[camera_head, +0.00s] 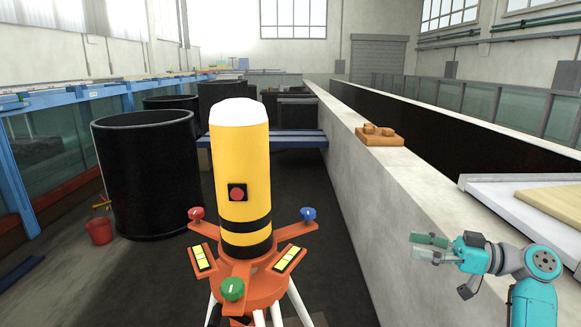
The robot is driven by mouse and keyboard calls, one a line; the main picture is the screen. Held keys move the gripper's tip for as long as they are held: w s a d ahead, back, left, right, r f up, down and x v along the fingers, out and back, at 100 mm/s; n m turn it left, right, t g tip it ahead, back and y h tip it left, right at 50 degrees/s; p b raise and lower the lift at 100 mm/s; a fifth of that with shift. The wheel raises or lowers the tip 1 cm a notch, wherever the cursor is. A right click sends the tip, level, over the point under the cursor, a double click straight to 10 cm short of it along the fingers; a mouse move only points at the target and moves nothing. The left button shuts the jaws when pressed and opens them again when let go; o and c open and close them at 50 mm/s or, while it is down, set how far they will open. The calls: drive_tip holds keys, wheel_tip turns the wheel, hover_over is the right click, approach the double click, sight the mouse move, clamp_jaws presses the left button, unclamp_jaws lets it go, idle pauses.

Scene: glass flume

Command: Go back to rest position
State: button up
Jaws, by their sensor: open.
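My gripper (414,247) is at the lower right, at the end of my teal arm. Its two fingers point left and are apart, with nothing between them. In the picture it lies in front of the concrete wall; whether it touches the wall cannot be told, but it appears clear of it. The yellow device (234,165) with a white domed top and black bands stands upright in the middle, apart from my gripper. Its orange base (243,283) carries red, blue and green knobs on arms.
The concrete wall (364,215) runs away along the right, with an orange-brown block (379,136) on its top. A pale board (556,201) lies at the right. Black tanks (150,180) and a red bucket (100,231) stand left. Floor between device and wall is clear.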

drive_tip(key=s+a+f+m+t+h, duration=0.1)
drive_tip(key=a+f+m+t+h, duration=0.3)
drive_tip(key=f, duration=0.8)
drive_tip(key=s+a+f+m+t+h, duration=0.1)
drive_tip(key=s+a+f+m, duration=0.3)
drive_tip(key=f, duration=0.7)
drive_tip(key=s+a+f+m+t+h, duration=0.1)
drive_tip(key=s+f+m+h, duration=0.2)
drive_tip(key=s+f, duration=0.3)
drive_tip(key=s+a+f+m+h, duration=0.1)
drive_tip(key=s+f+m+h, duration=0.3)
drive_tip(key=f, duration=0.5)
drive_tip(key=s+f+h, duration=0.2)
drive_tip(key=s+h, duration=0.2)
drive_tip(key=s, duration=1.7)
drive_tip(key=s+r+n+t, duration=0.2)
drive_tip(key=s+r, duration=1.2)
drive_tip(key=s, duration=0.2)
drive_tip(key=shift+h, duration=0.4)
